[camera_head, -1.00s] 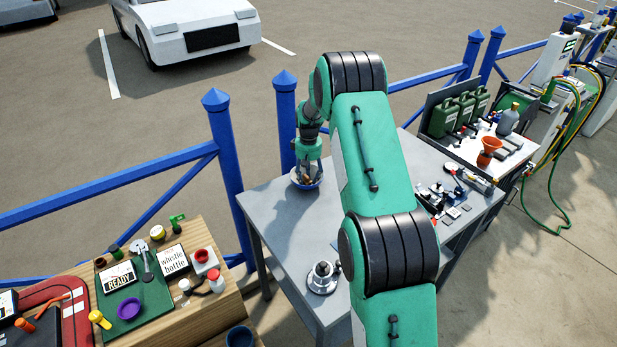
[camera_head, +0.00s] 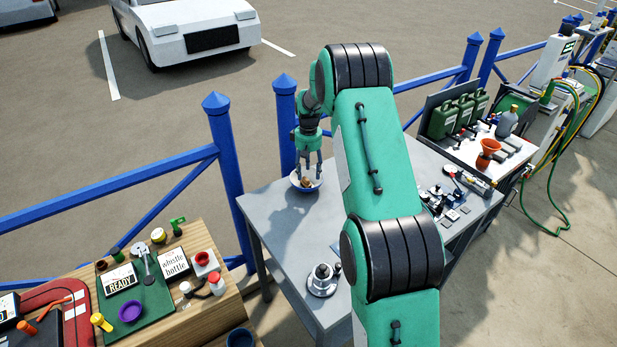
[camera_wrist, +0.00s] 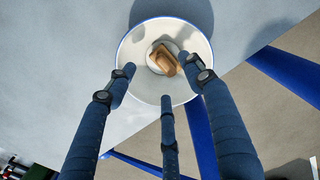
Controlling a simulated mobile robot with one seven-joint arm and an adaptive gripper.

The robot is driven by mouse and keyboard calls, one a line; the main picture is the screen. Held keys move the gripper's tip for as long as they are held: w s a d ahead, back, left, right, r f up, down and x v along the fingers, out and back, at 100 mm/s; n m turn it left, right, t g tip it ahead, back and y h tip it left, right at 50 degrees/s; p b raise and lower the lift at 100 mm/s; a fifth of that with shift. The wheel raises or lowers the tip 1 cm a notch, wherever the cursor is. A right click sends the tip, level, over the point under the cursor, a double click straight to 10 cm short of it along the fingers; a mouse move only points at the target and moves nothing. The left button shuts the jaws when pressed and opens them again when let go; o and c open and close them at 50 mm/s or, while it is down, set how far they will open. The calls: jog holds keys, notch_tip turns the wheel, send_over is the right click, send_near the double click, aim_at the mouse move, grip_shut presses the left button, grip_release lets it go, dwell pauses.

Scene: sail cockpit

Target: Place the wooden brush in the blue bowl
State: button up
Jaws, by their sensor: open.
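The bowl (camera_head: 297,185), white inside with a blue rim, stands on the grey table near its far left corner. It also shows in the wrist view (camera_wrist: 135,75). The wooden brush (camera_wrist: 164,60), a small brown piece, lies inside the bowl near its middle; in the head view it is a small brown spot (camera_head: 306,183). My gripper (camera_head: 309,174) is open and empty, with its fingers pointing down just above the bowl. In the wrist view its three dark blue fingers (camera_wrist: 163,88) are spread and apart from the brush.
My arm crosses the grey table (camera_head: 290,225) and hides part of it. A round metal item (camera_head: 322,279) stands at the table's front, and small parts (camera_head: 445,200) lie at the right. A blue fence post (camera_head: 286,125) rises behind the bowl.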

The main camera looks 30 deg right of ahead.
notch_tip(320, 180, up, 8)
jog(key=p, duration=0.1)
jog(key=shift+f, duration=0.2)
dwell(0.5)
jog(key=s+a+r+t, duration=0.1)
jog(key=s+a+r, duration=0.85)
jog(key=r, duration=0.25)
jog(key=s+a+r+t, duration=0.2)
jog(key=s+a+r, duration=0.7)
jog(key=a+r, duration=0.3)
jog(key=s+a+t, duration=0.1)
jog(key=s+a, duration=0.3)
jog(key=s, duration=0.5)
jog(key=s+a+r, duration=0.1)
jog(key=s+a, duration=0.3)
jog(key=s, duration=0.5)
jog(key=s+a+t, duration=0.1)
jog(key=s+a, duration=0.2)
jog(key=s, duration=0.6)
jog(key=shift+s+a+r+t, duration=0.2)
jog(key=shift+s+a+t, duration=0.1)
jog(key=shift+s+a, duration=0.1)
